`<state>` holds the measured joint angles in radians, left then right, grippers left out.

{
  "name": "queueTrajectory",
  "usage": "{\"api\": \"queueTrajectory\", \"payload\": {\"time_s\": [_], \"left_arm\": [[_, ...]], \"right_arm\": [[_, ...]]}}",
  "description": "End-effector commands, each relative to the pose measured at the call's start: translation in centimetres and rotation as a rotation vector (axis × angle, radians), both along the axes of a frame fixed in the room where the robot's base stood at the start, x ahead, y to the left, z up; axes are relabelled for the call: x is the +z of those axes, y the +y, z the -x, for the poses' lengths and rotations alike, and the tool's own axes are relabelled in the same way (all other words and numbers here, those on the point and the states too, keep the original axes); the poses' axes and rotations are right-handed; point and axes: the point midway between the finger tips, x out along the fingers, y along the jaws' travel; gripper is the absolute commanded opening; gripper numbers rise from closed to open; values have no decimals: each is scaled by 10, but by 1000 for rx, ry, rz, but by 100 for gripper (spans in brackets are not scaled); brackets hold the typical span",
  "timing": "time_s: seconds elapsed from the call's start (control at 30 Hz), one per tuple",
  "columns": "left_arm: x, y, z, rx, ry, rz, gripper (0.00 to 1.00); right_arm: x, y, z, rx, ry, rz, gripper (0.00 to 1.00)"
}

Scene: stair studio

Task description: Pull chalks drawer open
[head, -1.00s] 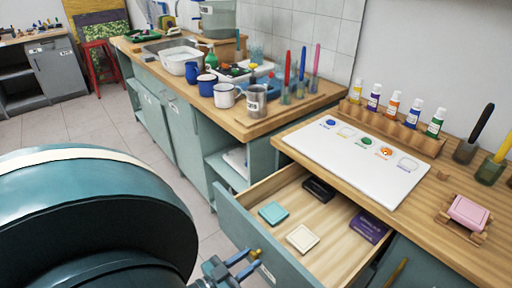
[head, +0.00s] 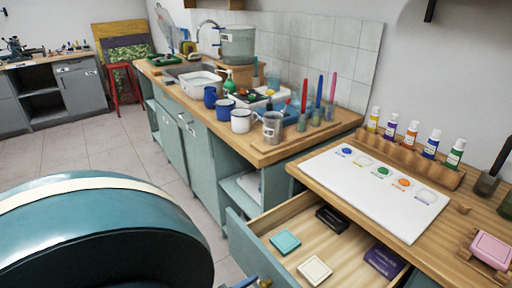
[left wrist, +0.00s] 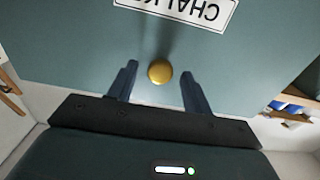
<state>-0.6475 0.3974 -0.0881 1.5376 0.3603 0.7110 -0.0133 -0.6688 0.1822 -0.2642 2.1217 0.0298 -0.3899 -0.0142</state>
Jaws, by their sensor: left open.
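The chalks drawer (head: 247,238) stands pulled out from the wooden-topped cabinet, with its contents showing in the head view. In the left wrist view its teal front (left wrist: 75,45) fills the upper part, with an upside-down white label (left wrist: 178,10) reading "CHALK", cut off by the edge. A round brass knob (left wrist: 160,71) sits on the front. My left gripper (left wrist: 158,70) is open, its fingers on either side of the knob with gaps. In the head view, only a sliver of the gripper shows at the bottom edge. My right gripper is not in view.
The drawer holds a teal box (head: 286,242), a cream box (head: 314,270), a black box (head: 332,218) and a purple box (head: 384,261). Above it are a white paint board (head: 372,190) and a bottle rack (head: 408,154). Clear tiled floor (head: 130,150) lies left.

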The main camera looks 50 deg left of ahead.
Motion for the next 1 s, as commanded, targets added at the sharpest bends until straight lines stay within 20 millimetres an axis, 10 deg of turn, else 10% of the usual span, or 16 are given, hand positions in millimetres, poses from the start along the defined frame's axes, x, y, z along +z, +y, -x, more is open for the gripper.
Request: {"api": "queueTrajectory", "payload": {"time_s": [0.6, 1.0], "left_arm": [[-1, 9, 114, 0, 4, 0, 50], [0, 10, 130, 0, 0, 0, 50]], "right_arm": [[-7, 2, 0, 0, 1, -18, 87], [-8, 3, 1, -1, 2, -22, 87]]}}
